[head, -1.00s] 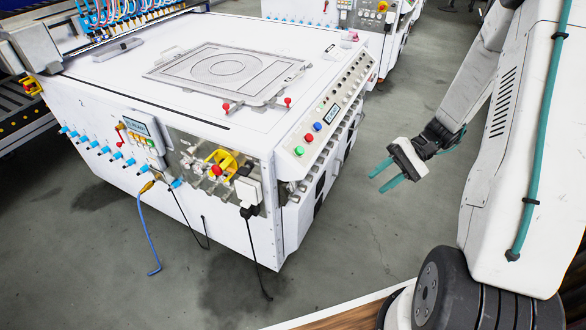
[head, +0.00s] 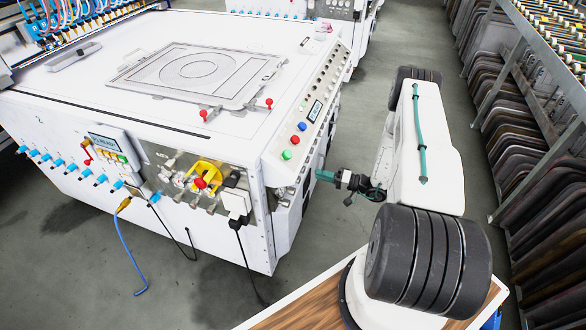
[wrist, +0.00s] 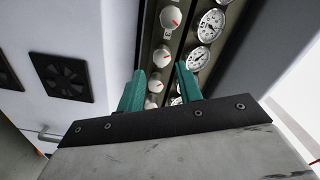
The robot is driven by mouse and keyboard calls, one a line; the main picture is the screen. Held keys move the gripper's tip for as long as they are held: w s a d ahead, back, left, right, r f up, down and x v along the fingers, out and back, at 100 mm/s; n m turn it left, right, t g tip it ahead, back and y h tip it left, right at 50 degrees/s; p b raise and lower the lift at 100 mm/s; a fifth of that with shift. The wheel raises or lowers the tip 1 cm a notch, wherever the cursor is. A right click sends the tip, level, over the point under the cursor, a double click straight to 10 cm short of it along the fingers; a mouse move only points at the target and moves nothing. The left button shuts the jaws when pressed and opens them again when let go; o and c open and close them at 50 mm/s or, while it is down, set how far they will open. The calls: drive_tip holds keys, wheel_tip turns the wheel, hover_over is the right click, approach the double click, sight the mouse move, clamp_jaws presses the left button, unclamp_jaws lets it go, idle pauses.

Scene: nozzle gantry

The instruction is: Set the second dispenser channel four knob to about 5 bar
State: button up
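In the wrist view, a dark panel on the machine carries a row of white knobs with red marks, including an upper knob (wrist: 170,18), a middle knob (wrist: 163,58) and a lower knob (wrist: 155,84). Round white pressure gauges (wrist: 211,25) run beside them. Which knob is channel four, and its reading, I cannot tell. My gripper (wrist: 161,70) is open, its teal fingers pointing at the knob row with nothing held. The middle knob shows between the fingertips; contact is not clear. In the head view my gripper (head: 326,176) is at the white machine's (head: 120,110) right side; the knobs are hidden there.
The control strip with coloured buttons (head: 302,126) is above my gripper. A black fan vent (wrist: 62,76) is left of the knob panel. A rack of dark boards (head: 535,150) stands at the right, with open floor (head: 452,120) between.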

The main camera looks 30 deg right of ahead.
sight(304, 170)
drive_tip(key=shift+n, duration=0.8)
drive_tip(key=x, duration=0.7)
drive_tip(key=shift+w+a+r, duration=0.15)
drive_tip(key=shift+w+r, duration=0.05)
drive_tip(key=shift+w, duration=0.2)
drive_tip(key=c, duration=0.7)
drive_tip(key=shift+a, duration=0.25)
drive_tip(key=shift+d, duration=0.1)
